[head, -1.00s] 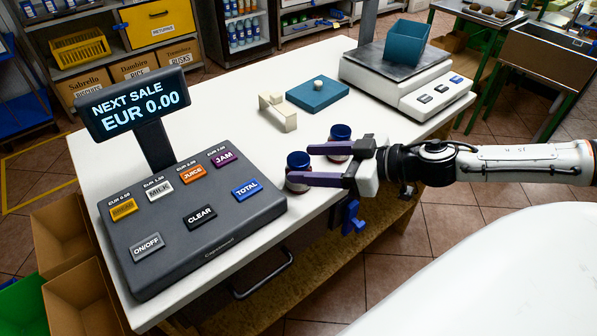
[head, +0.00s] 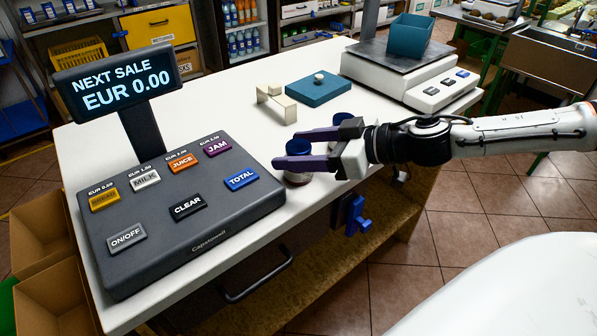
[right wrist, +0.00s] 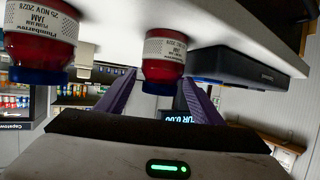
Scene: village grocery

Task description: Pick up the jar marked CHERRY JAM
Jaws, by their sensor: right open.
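Two small jars with blue lids and dark red contents stand on the white counter. The nearer jar (head: 298,146) is between the fingers of my right gripper (head: 287,151), with its lower part partly hidden by a finger. The farther jar (head: 343,117) stands just behind the upper finger. In the right wrist view, upside down, the near jar (right wrist: 163,58) sits between the two purple fingers and the other jar (right wrist: 40,35) is at the left. Their white labels show JAM and small print; I cannot read CHERRY on either. My right gripper is open. My left gripper is out of view.
A dark cash register (head: 185,205) stands just left of the near jar. A scale (head: 410,80) with a teal bin (head: 410,36) stands at the back right.

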